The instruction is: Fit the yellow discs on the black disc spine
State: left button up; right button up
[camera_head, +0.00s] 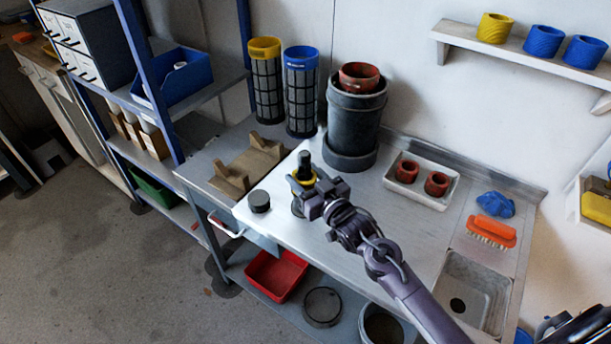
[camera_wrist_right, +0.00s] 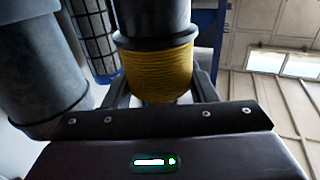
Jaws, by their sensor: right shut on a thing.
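My right gripper (camera_head: 303,180) is shut on a yellow disc (camera_head: 309,178) above the white-topped part of the bench. The black disc spine (camera_head: 305,160) stands up just above the disc in the head view. The disc appears to be around the spine, but my fingers hide much of it. In the right wrist view the ribbed yellow disc (camera_wrist_right: 158,72) sits between my two fingers, with a dark cylindrical part (camera_wrist_right: 150,15) directly against its upper side. Another yellow disc (camera_head: 495,28) stands on the wall shelf. My left gripper is not in view.
A black cap (camera_head: 259,201) lies left of the spine. A dark canister (camera_head: 352,130) with a red ring (camera_head: 359,77), two mesh cylinders (camera_head: 266,85) (camera_head: 301,95) and a wooden cradle (camera_head: 248,166) stand behind. A white tray (camera_head: 420,187) holds two red rings.

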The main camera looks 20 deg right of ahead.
jog(key=o, duration=1.1)
jog(key=shift+c, duration=0.2)
jog(key=b+v, duration=0.1)
jog(key=v, duration=0.5)
jog(key=shift+s+d, duration=0.1)
jog(key=shift+s, duration=0.25)
jog(key=shift+s+d, duration=0.15)
jog(key=shift+s, duration=0.35)
